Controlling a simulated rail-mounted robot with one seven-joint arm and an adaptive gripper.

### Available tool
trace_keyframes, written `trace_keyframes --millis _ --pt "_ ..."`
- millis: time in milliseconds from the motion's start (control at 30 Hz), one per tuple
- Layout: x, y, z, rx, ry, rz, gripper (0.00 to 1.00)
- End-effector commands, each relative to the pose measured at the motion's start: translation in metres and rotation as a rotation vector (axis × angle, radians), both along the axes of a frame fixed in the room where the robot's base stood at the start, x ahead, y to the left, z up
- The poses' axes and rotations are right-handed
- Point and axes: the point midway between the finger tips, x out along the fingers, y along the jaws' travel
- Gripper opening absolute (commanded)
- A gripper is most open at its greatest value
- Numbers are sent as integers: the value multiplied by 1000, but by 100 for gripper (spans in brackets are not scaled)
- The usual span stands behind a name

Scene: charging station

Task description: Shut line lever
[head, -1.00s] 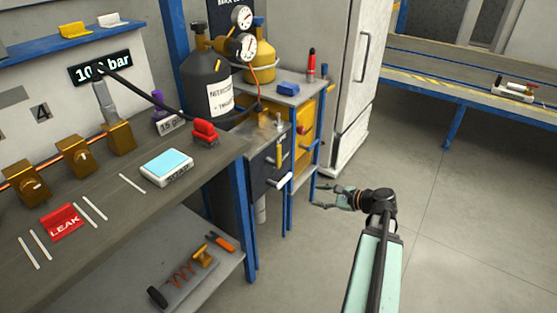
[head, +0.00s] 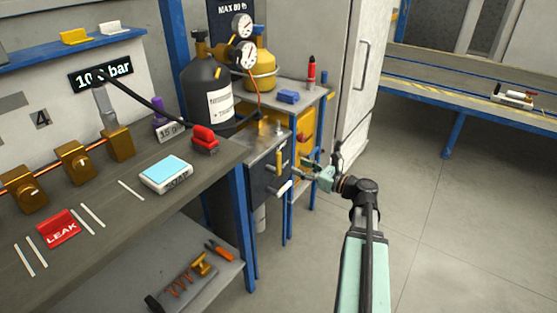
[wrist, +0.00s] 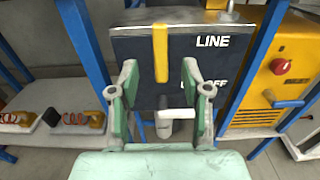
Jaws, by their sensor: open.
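A dark box (wrist: 215,65) bears the white word LINE and, lower down, lettering ending in OFF, partly hidden by a finger. An upright yellow lever (wrist: 160,52) is on its front; it shows in the head view (head: 279,159) too. A white horizontal handle (wrist: 175,115) sticks out lower on the box, also in the head view (head: 284,189). My gripper (wrist: 160,70) is open and empty, facing the box. Its fingers lie either side of the yellow lever's lower end in the wrist view. In the head view my gripper (head: 307,176) is just right of the box.
A yellow cabinet (wrist: 283,72) with a red knob stands right of the box. Blue posts (wrist: 78,38) flank the box. A workbench (head: 110,190) is at left, with a grey gas cylinder (head: 206,100) behind. The floor (head: 435,220) at right is clear.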

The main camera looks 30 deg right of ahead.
Motion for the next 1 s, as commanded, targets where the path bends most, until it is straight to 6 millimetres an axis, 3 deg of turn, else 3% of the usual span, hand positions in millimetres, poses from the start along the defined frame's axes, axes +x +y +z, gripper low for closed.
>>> trace_keyframes --millis 300,500,967,1000 --pt "55 30 -1 1 0 2 48" --pt "76 43 -1 0 0 2 48" --pt "84 48 0 0 0 0 48" --pt "84 48 0 0 0 0 37"
